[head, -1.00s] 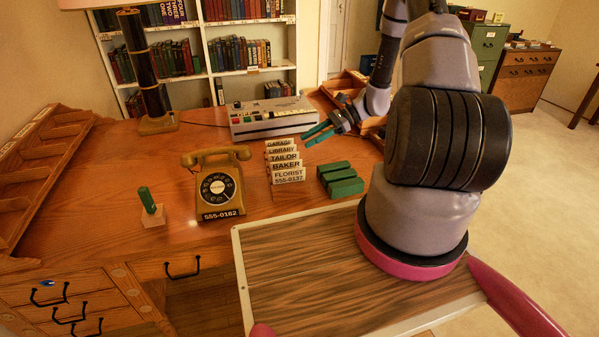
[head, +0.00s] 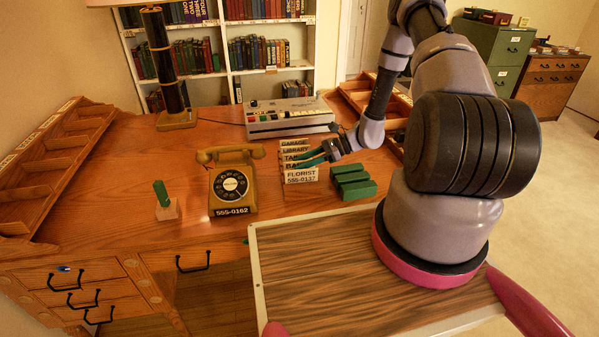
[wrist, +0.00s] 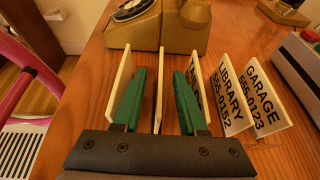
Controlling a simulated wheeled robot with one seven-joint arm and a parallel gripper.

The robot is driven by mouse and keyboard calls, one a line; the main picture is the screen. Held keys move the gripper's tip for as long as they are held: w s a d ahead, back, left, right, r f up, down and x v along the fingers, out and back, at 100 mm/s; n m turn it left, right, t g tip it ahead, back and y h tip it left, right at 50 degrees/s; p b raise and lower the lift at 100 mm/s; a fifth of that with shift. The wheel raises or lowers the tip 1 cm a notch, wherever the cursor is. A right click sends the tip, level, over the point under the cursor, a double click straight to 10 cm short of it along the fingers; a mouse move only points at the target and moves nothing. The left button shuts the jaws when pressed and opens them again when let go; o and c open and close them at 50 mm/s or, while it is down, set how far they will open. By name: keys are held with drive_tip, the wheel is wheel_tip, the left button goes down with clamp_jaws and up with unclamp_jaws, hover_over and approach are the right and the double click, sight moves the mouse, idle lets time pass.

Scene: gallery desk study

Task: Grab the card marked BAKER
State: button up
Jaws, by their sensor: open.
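The BAKER card (head: 291,166) stands upright in a row of white cards on the desk, its label mostly hidden in the head view. It is behind the FLORIST card (head: 301,176) and in front of the TAILOR card (head: 295,157). My gripper (wrist: 159,88) is open, its green fingers on either side of one card (wrist: 158,82) seen edge-on in the wrist view. By its place in the row this is BAKER; its face is not readable there. A clear gap shows on each side of it. In the head view the fingers (head: 312,157) overlap the row.
The LIBRARY card (wrist: 228,98) and GARAGE card (wrist: 260,92) stand further along the row. A yellow telephone (head: 233,183) is left of the cards, green blocks (head: 353,183) are right. A grey machine (head: 290,118) stands behind.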

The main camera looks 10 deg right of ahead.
drive_tip(key=shift+a+f, duration=0.2)
drive_tip(key=shift+a, duration=0.25)
clamp_jaws()
